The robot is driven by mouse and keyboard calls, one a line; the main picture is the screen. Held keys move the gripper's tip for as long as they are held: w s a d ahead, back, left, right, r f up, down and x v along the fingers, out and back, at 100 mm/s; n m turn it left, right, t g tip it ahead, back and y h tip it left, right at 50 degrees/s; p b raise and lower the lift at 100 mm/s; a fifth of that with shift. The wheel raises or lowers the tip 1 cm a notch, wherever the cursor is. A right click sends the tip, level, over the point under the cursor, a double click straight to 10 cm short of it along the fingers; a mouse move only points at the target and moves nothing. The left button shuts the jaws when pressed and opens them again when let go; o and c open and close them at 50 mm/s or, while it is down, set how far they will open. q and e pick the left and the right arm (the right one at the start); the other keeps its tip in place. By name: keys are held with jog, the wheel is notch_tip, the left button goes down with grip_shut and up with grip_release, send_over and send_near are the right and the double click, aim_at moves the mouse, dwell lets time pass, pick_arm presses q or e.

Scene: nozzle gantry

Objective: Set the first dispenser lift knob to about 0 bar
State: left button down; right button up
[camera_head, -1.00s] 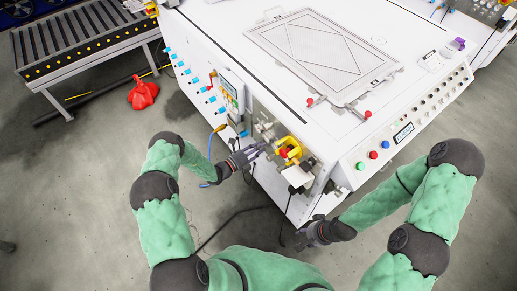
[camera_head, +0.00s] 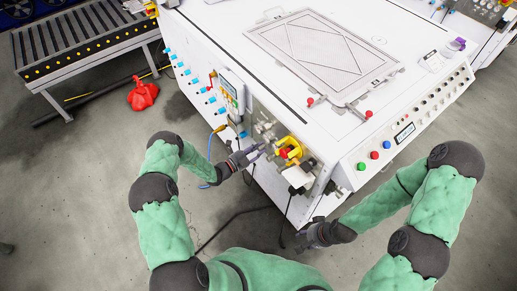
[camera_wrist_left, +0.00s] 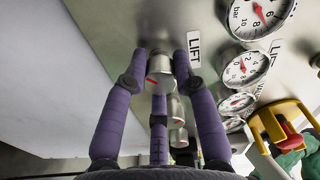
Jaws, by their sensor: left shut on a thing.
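In the left wrist view my left gripper (camera_wrist_left: 160,62) has its purple fingers closed around a silver metal knob (camera_wrist_left: 160,84) with a red mark, beside a LIFT label (camera_wrist_left: 194,53). Round white gauges with red needles, one lower gauge (camera_wrist_left: 245,68) and one upper gauge (camera_wrist_left: 262,12) marked bar, sit right of the knob. Which gauge belongs to it I cannot tell. In the head view my left gripper (camera_head: 257,152) is at the machine's front panel, and the knob is too small to make out. My right gripper (camera_head: 305,237) hangs near the machine's lower corner, its fingers unclear.
More silver knobs (camera_wrist_left: 178,135) line up below the held one, close to my fingers. A yellow-and-red handle (camera_head: 290,149) sits just right of my left gripper. The white machine (camera_head: 230,40) fills the middle. A red object (camera_head: 142,95) lies on the floor by the conveyor.

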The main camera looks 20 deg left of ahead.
dwell(0.5)
pick_arm(q)
jog(key=c, duration=1)
grip_release()
jog(key=shift+s+a, duration=0.1)
jog(key=v, duration=1.1)
jog(key=shift+s+a, duration=0.25)
jog(key=shift+s, duration=0.05)
